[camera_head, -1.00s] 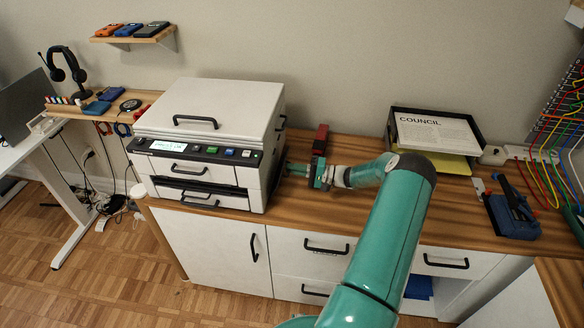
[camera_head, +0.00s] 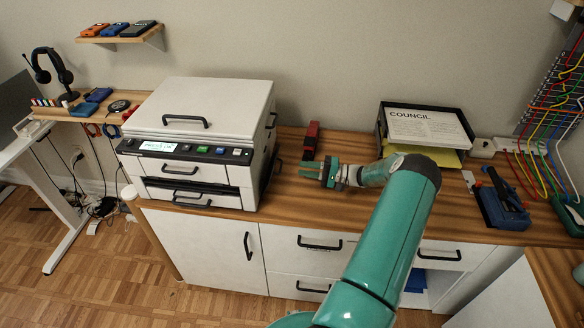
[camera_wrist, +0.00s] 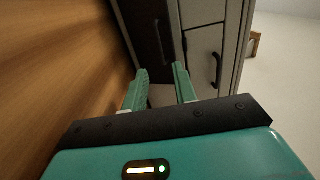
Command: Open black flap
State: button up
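A white and grey printer (camera_head: 205,140) stands on the wooden desk, left of my arm. In the wrist view, a black panel with a dark bar handle (camera_wrist: 163,42), which looks like the black flap (camera_wrist: 146,30), lies ahead of my fingers. It looks shut, but the view is dim. The head view hardly shows that side of the printer. My gripper (camera_head: 301,169) is just right of the printer's side, low over the desk, fingers pointing at it. It also shows in the wrist view (camera_wrist: 161,70). The two green fingers are apart, with nothing held between them.
A pale panel with a dark handle (camera_wrist: 217,70) adjoins the black panel. A red object (camera_head: 311,137) stands behind my gripper. A black paper tray (camera_head: 425,132) stands at the back right. The desk top (camera_head: 290,195) around my gripper is clear.

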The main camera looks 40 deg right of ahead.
jog(key=v, duration=0.6)
jog(key=shift+s, duration=0.15)
